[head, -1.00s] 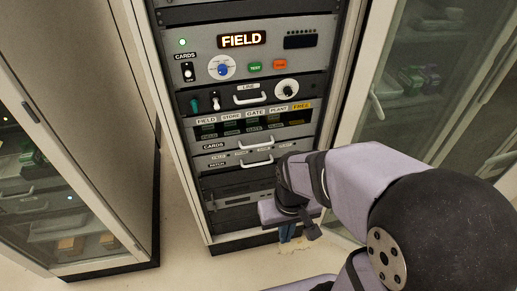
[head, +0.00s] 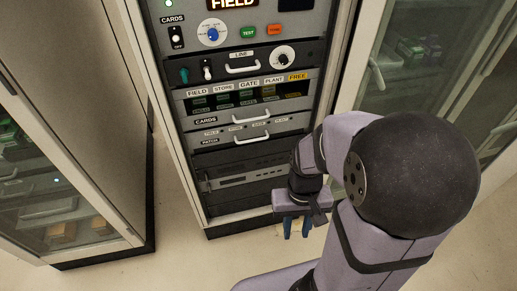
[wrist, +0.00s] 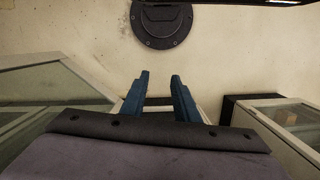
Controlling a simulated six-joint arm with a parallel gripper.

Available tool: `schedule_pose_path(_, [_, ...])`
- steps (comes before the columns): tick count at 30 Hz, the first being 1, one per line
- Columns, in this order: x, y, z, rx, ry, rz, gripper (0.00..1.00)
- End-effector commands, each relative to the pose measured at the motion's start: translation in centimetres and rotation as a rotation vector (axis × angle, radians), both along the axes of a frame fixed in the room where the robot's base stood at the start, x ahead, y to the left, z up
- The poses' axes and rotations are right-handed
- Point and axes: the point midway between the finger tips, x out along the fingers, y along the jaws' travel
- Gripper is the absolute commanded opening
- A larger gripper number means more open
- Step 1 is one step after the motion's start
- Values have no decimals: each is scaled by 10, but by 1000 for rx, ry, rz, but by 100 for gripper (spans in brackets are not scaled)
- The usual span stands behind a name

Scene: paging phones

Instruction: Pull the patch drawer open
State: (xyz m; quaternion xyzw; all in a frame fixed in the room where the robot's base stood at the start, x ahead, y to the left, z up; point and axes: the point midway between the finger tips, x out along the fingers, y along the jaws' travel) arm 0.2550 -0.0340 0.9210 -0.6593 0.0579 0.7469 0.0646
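The patch drawer (head: 225,142) is a slim grey front low in the rack, with a "PATCH" label at its left end and a white bow handle (head: 247,141). It looks shut, flush with the panels around it. My gripper (head: 296,228) is below and to the right of that handle, in front of the rack's lower right part, with its blue fingers pointing down. In the wrist view my gripper (wrist: 158,76) has its two blue fingers apart with nothing between them. The drawer does not show in the wrist view.
Above the drawer is the cards panel (head: 205,121) with a similar handle (head: 238,119), and higher the line panel (head: 242,54). Dark rack units (head: 240,166) lie below. A glass-fronted cabinet (head: 45,190) stands left; an open-looking glass door (head: 400,60) is right. Pale floor (head: 190,262) is clear in front.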

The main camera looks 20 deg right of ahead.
Motion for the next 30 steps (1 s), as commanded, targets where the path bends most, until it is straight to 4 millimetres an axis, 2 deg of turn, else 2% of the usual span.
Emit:
schedule_pose_path(1, [-11,-7,-42,11,53,-46,28])
schedule_pose_path(5, [-21,-23,-99,35,140,-145,28])
schedule_pose_path(8, [-17,-32,-143,74,183,-256,28])
schedule_pose_path(11, [-3,-38,-189,137,208,-418,28])
schedule_pose_path(14, [21,-39,-232,232,228,-617,28])
schedule_pose_path(16, [46,-38,-257,323,228,-754,28])
schedule_pose_path(18, [77,-37,-271,425,210,-865,28])
schedule_pose_path(20, [107,-36,-274,516,180,-936,28])
schedule_pose_path(23, [162,-36,-264,676,100,-1011,28])
schedule_pose_path(26, [222,-39,-233,841,-29,-1030,28])
schedule_pose_path(27, [246,-43,-216,908,-97,-1027,28])
schedule_pose_path(30, [298,-53,-167,1063,-273,-988,28])
